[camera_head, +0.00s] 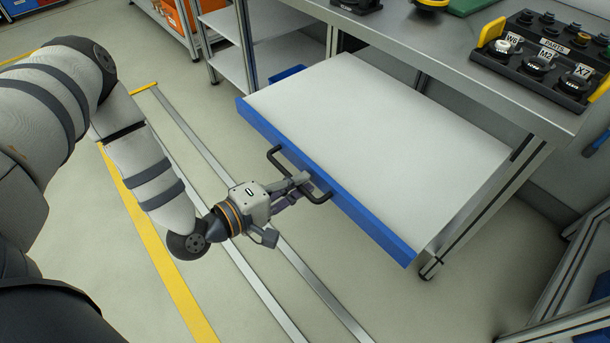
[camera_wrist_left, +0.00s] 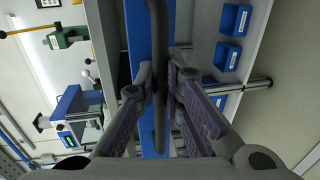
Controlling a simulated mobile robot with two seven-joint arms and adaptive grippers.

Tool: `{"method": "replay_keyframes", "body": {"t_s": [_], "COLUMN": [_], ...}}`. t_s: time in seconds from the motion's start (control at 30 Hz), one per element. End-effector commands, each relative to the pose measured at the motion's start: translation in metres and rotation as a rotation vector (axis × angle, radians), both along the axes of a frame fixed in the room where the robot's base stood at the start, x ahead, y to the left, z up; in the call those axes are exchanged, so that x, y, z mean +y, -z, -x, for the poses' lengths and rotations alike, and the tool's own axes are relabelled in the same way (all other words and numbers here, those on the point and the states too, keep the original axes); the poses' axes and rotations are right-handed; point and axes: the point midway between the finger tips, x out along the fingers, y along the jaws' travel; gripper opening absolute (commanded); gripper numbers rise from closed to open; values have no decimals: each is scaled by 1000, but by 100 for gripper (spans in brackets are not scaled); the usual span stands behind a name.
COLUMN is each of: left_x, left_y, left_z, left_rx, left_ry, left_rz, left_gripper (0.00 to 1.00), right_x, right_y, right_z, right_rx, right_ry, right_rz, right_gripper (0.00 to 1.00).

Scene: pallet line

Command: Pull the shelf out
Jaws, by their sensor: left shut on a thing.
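The pull-out shelf (camera_head: 385,132) is a light grey board with a blue front edge, and it sticks out from under the workbench in the head view. A black bar handle (camera_head: 274,158) is fixed to its blue front. My left gripper (camera_head: 306,186) is shut on the handle, with its fingers on either side of the bar. In the left wrist view the fingers (camera_wrist_left: 168,88) close around the dark handle bar (camera_wrist_left: 159,30), with the blue front (camera_wrist_left: 137,40) behind it. My right gripper is in neither view.
The workbench top (camera_head: 420,38) above the shelf carries a black parts holder (camera_head: 540,62) with labelled knobs. Shelving with orange bins (camera_head: 180,15) stands at the back left. A metal frame (camera_head: 570,270) stands at the lower right. The floor before the shelf is clear, with metal rails and a yellow line (camera_head: 160,250).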

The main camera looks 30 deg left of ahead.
Motion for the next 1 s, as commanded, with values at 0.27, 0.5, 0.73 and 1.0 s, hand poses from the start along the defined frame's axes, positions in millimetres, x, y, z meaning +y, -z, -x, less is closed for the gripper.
{"method": "replay_keyframes", "body": {"t_s": [0.27,0.5,0.73,1.0], "left_x": [1,1,5,28], "left_y": [0,1,0,-15], "left_z": [3,2,11,76], "left_rx": [3,3,6,8], "left_ry": [0,0,-2,-6], "left_rz": [0,0,-1,0], "left_gripper": [0,18,18,18], "right_x": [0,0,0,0], "right_y": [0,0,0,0], "right_z": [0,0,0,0], "right_rx": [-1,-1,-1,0], "right_ry": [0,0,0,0], "right_rz": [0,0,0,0], "right_gripper": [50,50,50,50]}}
